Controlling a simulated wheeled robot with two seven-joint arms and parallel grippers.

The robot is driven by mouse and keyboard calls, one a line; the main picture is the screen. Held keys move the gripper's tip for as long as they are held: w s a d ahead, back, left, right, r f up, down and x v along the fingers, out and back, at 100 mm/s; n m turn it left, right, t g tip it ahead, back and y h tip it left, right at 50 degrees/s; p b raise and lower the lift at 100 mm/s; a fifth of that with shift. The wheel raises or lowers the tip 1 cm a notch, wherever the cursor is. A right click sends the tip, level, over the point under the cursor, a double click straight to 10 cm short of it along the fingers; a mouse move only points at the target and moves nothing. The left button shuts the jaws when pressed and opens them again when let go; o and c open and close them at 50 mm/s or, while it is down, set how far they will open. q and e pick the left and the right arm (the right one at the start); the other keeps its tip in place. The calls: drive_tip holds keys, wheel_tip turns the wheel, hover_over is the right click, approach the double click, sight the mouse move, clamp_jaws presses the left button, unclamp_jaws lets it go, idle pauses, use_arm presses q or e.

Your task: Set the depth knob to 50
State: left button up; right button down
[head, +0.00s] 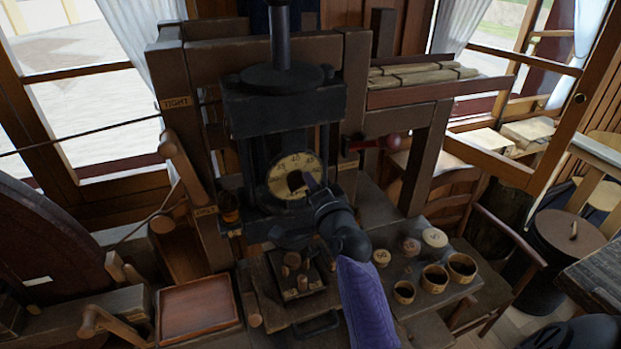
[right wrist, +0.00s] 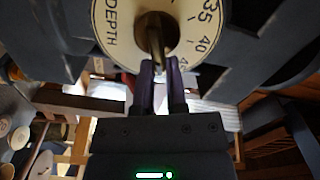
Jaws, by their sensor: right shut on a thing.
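The depth dial (head: 294,176) is a round cream plate with dark numbers on the black press, in the middle of the head view. In the right wrist view the dial (right wrist: 184,14) shows the word DEPTH and the numbers 35 and 40. The depth knob (right wrist: 155,40) is a dark bar with a brass-coloured edge at the dial's centre. My right gripper (head: 308,184) reaches the dial from the lower right, its fingers (right wrist: 160,75) shut on the knob. The fingers hide part of the scale, so the exact setting cannot be read. My left gripper is not in view.
A red-knobbed lever (head: 390,143) sticks out right of the press. Wooden cups (head: 462,267) and round numbered discs (head: 434,237) stand on the bench at right. A reddish wooden tray (head: 200,307) lies at lower left. A wooden lever (head: 184,170) stands left of the press.

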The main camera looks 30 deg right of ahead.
drive_tip(key=shift+d+f+m, duration=0.1)
drive_tip(key=shift+f+m, duration=0.05)
drive_tip(key=shift+m, duration=0.85)
drive_tip(key=c, duration=0.7)
unclamp_jaws()
drive_tip(key=shift+o, duration=0.2)
drive_tip(key=v, duration=1)
